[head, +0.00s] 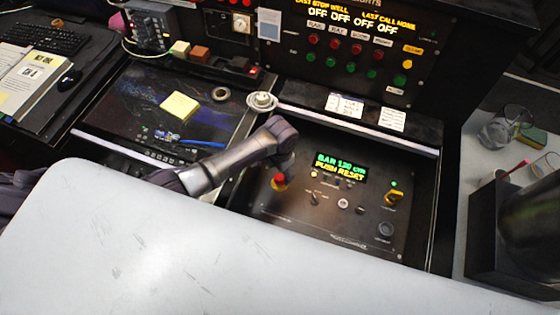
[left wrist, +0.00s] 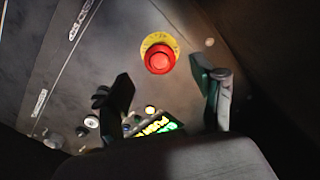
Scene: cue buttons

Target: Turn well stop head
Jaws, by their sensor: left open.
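A red round stop head (head: 279,182) on a yellow ring sits on the dark sloping control panel (head: 270,208). It also shows in the left wrist view, as a red head (left wrist: 160,60) in the upper middle. My left gripper (head: 284,163) is just above and behind it in the head view. In the left wrist view my left gripper (left wrist: 165,78) is open and empty, with its two fingers apart on either side of the line to the red head. I see no contact. My right gripper is in neither view.
A lit display (head: 341,167) reads "BAR 130 cm PUSH RESET". Behind is an upright panel of coloured buttons (head: 352,50). A white knob (head: 262,101) stands on the ledge left of the panel.

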